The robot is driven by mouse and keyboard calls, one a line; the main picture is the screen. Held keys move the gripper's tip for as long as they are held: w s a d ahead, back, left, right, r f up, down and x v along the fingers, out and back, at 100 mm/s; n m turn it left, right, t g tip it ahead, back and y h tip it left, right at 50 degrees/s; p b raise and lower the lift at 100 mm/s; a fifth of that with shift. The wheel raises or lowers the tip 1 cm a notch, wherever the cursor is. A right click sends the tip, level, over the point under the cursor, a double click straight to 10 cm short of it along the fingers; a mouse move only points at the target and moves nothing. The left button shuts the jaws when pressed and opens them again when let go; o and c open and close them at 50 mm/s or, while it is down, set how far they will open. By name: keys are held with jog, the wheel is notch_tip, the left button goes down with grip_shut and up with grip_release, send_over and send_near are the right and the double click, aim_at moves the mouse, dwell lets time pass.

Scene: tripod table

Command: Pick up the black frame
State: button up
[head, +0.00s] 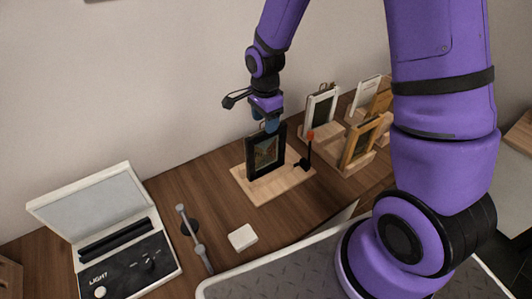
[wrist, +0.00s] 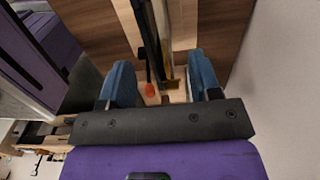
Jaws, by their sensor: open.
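The black frame (head: 265,155) holds a dark landscape picture and stands upright on a light wooden board (head: 285,190) in the head view. My gripper (head: 272,122) is just above the frame's top edge, pointing down. In the wrist view the blue fingers of my gripper (wrist: 160,90) are open. The frame's top edge (wrist: 153,40) runs between and beyond them, seen nearly edge-on. I cannot tell whether either finger touches it. The frame's lower part is hidden in the wrist view.
A small black stand with a red-orange tip (head: 309,138) is right of the frame, on the same board. More framed pictures (head: 319,110) stand behind to the right. A white lightbox case (head: 105,230), a grey rod and a white block (head: 242,237) lie left and in front.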

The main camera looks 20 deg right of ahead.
send_over(266, 149)
jog(key=w, duration=0.1)
jog(key=shift+f, duration=2.35)
jog(key=shift+w+d, duration=0.15)
jog(key=shift+w, duration=0.05)
jog(key=shift+c, duration=0.2)
grip_shut()
